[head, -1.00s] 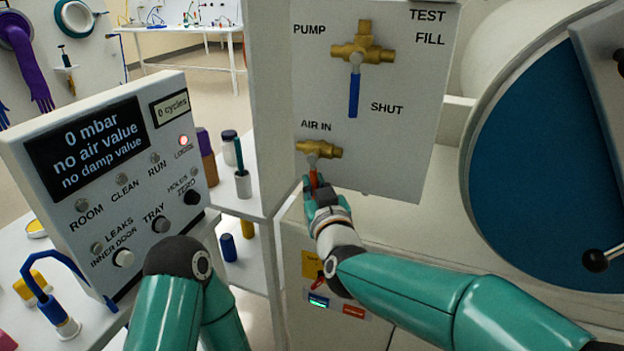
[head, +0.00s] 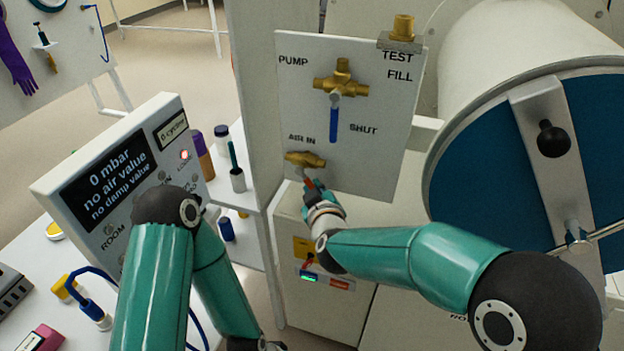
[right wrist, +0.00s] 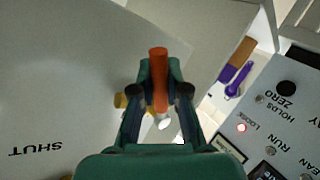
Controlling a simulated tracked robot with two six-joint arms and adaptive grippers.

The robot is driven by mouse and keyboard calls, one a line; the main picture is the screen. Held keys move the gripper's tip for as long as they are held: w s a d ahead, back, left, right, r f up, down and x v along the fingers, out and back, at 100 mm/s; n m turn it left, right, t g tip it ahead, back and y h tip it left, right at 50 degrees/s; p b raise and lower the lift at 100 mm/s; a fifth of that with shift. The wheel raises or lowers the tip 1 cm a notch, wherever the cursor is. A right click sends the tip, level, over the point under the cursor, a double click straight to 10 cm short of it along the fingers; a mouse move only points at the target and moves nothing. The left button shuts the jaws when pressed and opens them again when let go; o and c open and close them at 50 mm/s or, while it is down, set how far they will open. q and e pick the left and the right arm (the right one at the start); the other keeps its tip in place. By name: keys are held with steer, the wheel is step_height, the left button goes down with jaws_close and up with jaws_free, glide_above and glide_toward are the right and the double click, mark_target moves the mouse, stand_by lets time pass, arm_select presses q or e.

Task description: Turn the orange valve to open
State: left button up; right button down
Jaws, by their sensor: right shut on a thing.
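The orange valve handle (head: 308,183) sits below the brass AIR IN valve (head: 305,160) on the white panel (head: 385,165). It points down and leans slightly to the right. My right gripper (head: 313,189) is at this handle. In the right wrist view the orange handle (right wrist: 159,75) stands between the two fingers of my right gripper (right wrist: 160,92), which are closed on it. The brass valve body is mostly hidden behind the fingers there. My left arm shows at the lower left of the head view, but its gripper is not clearly visible.
A blue lever (head: 334,125) hangs straight down from the brass PUMP valve (head: 342,84) above. The readout box (head: 110,225) shows 0 mbar at left. A round blue door (head: 480,165) with a black knob (head: 553,139) is at right.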

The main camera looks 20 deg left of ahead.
stand_by(0.4)
steer(key=c, duration=1.2)
jaws_free()
steer(key=shift+o, duration=0.2)
steer(key=v, duration=1.2)
steer(key=shift+f, duration=0.1)
